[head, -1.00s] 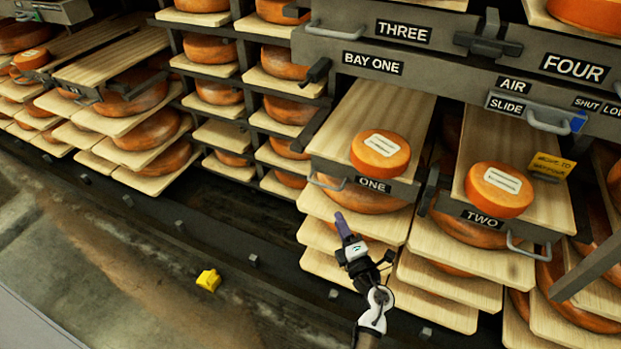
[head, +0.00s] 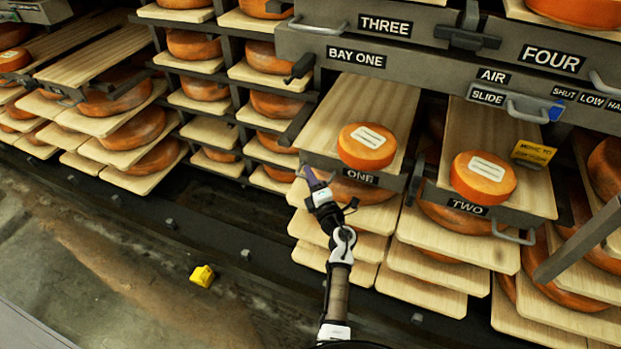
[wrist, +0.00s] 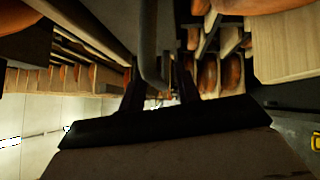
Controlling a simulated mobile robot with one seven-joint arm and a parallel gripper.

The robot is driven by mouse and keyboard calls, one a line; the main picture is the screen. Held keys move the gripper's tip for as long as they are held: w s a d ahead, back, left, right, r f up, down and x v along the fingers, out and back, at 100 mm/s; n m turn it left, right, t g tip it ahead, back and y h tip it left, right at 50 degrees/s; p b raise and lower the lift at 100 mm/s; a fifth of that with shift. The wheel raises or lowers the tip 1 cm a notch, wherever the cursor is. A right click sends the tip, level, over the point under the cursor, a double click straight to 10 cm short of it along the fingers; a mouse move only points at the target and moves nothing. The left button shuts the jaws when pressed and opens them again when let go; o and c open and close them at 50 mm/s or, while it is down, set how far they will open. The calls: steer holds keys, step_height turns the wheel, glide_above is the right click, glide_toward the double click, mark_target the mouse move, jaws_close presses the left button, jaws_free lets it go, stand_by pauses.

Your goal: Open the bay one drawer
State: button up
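The drawer marked ONE (head: 335,165) is a wooden board with a grey front, below the BAY ONE sign (head: 356,57). An orange cheese wheel (head: 366,147) with a white label sits on it. My gripper (head: 309,178) is at the left part of this drawer's front, where its handle is mostly hidden behind the fingers. In the wrist view, a grey handle bar (wrist: 148,50) reaches down between the fingertips of my gripper (wrist: 160,85). The fingers are apart, with a visible gap beside the bar. I cannot tell whether either finger touches it.
The drawer marked TWO (head: 500,200), with its own cheese and handle, stands close on the right. Shelves of cheese wheels lie below and left. The AIR SLIDE panel (head: 515,105) is above right. A yellow block (head: 202,276) lies on open floor.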

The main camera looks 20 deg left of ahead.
jaws_close()
steer(key=shift+s, duration=0.1)
stand_by(0.3)
